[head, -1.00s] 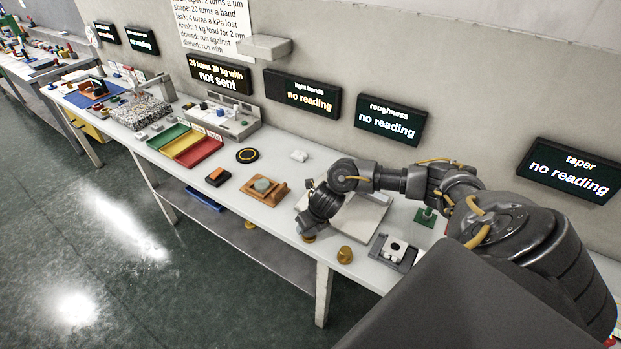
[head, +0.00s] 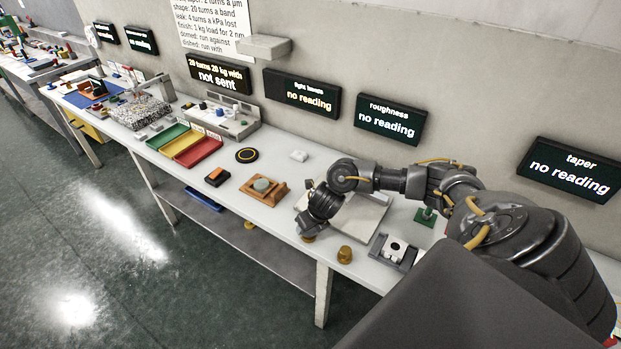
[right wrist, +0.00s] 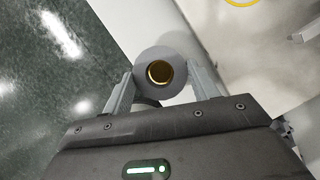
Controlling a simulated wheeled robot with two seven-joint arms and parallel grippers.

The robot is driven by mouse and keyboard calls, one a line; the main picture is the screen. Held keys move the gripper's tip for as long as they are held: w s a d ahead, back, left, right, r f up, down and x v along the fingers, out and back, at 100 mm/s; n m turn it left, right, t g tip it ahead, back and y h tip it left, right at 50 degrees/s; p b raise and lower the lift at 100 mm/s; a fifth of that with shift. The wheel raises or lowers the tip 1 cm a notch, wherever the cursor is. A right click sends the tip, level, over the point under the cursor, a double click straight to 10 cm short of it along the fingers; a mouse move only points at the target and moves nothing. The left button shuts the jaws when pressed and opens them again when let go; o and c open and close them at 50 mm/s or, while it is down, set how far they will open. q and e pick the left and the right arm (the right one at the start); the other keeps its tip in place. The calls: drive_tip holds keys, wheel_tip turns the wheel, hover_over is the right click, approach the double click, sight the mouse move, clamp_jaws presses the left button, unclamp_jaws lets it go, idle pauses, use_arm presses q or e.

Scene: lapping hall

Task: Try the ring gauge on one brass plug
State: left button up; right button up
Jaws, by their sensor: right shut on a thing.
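My right gripper (head: 310,231) reaches down at the front edge of the bench. In the right wrist view its fingers are closed on the sides of a grey ring gauge (right wrist: 143,79). A brass plug (right wrist: 159,71) shows through the ring's hole; how deep it sits in the ring I cannot tell. In the head view a bit of brass (head: 308,239) shows just under the gripper, and the ring is hidden there. A second brass plug (head: 345,254) stands upright on the bench to the right. My left gripper is not in view.
A grey fixture with a white block (head: 395,248) stands right of the free plug. A green-based piece (head: 425,215) stands behind it. The taper display (head: 570,171) reads "no reading".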

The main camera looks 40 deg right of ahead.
idle(0.3)
drive_tip(key=o, duration=1.1)
drive_tip(key=v, duration=1)
drive_tip(key=shift+s+r+p, duration=0.2)
drive_tip(key=shift+r+p, duration=0.15)
drive_tip(key=shift+p, duration=0.05)
